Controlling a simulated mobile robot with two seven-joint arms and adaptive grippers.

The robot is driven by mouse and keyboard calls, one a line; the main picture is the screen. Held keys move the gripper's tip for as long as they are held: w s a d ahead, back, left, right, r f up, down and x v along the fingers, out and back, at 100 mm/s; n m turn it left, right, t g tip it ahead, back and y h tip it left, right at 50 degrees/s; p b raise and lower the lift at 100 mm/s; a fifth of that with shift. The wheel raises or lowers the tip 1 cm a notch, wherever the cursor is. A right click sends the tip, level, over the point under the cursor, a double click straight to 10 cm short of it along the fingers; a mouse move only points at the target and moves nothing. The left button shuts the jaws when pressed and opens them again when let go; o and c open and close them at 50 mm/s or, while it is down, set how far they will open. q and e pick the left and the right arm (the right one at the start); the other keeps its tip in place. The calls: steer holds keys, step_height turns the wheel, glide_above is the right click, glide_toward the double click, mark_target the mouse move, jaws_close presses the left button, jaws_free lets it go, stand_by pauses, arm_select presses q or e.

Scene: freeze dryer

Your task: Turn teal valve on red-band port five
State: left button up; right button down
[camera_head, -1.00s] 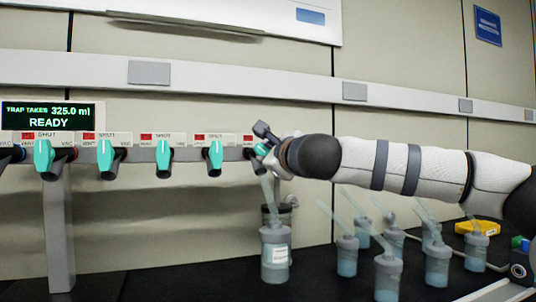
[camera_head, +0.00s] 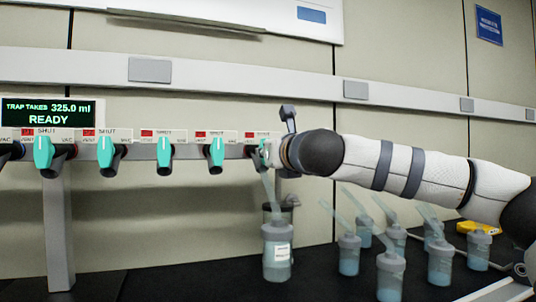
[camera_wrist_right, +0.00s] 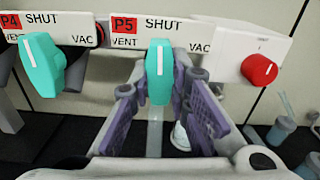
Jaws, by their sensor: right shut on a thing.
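The teal valve (camera_wrist_right: 159,72) on the port labelled P5 on a red band (camera_wrist_right: 124,25) stands in the middle of the right wrist view, its white mark pointing up at SHUT. My right gripper (camera_wrist_right: 160,104) is shut on this valve, one purple-padded finger on each side. In the head view my right gripper (camera_head: 272,152) is at the right end of the row and mostly hides this valve. A flask (camera_head: 277,252) with a clear tube stands below it. My left gripper is not in view.
The neighbouring P4 teal valve (camera_wrist_right: 42,64) is close on the left. A white box with a red knob (camera_wrist_right: 259,70) is close on the right. More teal valves (camera_head: 164,152) line the rail. Several flasks (camera_head: 390,274) stand on the black bench. The display (camera_head: 48,113) reads READY.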

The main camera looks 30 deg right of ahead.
steer(key=shift+m, duration=0.5)
steer(key=c, duration=1.5)
jaws_free()
steer(key=v, duration=1.2)
steer(key=shift+f, duration=0.1)
